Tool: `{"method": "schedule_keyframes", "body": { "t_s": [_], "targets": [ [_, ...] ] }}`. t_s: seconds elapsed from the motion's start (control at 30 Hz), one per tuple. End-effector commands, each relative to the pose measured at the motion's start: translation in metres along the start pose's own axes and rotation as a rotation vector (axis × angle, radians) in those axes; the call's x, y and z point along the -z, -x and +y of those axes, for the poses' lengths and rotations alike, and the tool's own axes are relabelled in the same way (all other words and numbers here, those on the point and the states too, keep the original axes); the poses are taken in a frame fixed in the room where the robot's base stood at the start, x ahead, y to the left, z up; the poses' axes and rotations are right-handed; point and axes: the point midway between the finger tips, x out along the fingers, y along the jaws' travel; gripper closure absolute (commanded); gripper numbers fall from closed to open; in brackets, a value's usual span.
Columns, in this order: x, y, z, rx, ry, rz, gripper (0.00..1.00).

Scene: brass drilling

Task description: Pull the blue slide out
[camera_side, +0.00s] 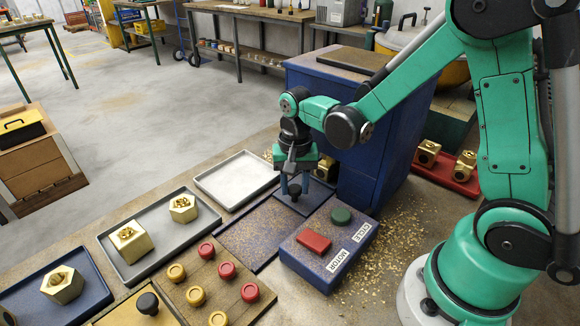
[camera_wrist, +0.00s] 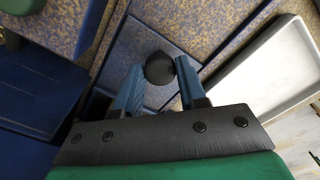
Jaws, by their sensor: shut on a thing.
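The blue slide (camera_side: 314,196) is a flat plate at the foot of the blue machine cabinet (camera_side: 330,110), with a black knob (camera_side: 295,193) standing up from it. My gripper (camera_side: 295,186) points down over the slide, shut on the knob. In the wrist view the round black knob (camera_wrist: 159,68) sits between the two blue fingertips (camera_wrist: 160,78), with the slide's plate (camera_wrist: 135,42) beneath it.
A chip-strewn bed (camera_side: 262,237) lies in front of the slide. The control box (camera_side: 328,258) with red and green buttons stands close right. An empty grey tray (camera_side: 235,178) lies left. Trays with brass parts (camera_side: 130,242), and red and yellow pegs (camera_side: 215,270), are nearer the camera.

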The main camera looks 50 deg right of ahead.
Motion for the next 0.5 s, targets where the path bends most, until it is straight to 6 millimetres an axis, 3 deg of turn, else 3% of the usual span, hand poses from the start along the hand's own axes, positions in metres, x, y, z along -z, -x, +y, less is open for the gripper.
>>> {"method": "schedule_keyframes", "body": {
  "t_s": [0.5],
  "targets": [
    [-0.086, 0.000, -0.087, 0.004, 0.007, 0.001, 1.00]
  ]
}}
